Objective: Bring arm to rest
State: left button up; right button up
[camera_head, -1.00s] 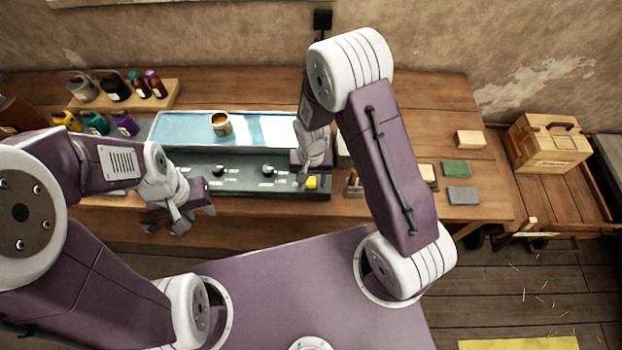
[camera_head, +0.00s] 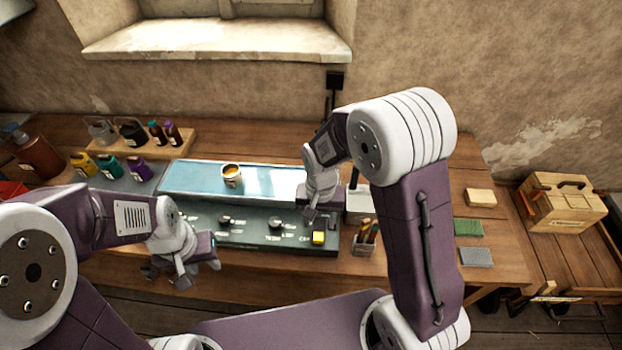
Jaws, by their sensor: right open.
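My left gripper (camera_head: 187,272) hangs in front of the bench's near edge, below the dark control panel (camera_head: 262,232). Its fingers are partly hidden and I cannot tell whether they are open. My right gripper (camera_head: 316,212) is open and points down over the right end of the panel, just above a yellow button (camera_head: 318,238). I see nothing in it. From this angle I cannot tell whether it touches the panel.
A tin (camera_head: 232,175) stands on the light blue bed (camera_head: 262,183). Bottles stand on a wooden rack (camera_head: 180,140) at the left. A brush holder (camera_head: 364,243) is right of the panel. Blocks and a wooden box (camera_head: 560,205) are further right.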

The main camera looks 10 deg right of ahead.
jog(key=s+d+r+n+t+b, duration=0.1)
jog(key=s+d+n+b, duration=0.2)
jog(key=s+d, duration=0.4)
jog(key=shift+s, duration=0.95)
jog(key=shift+w, duration=0.15)
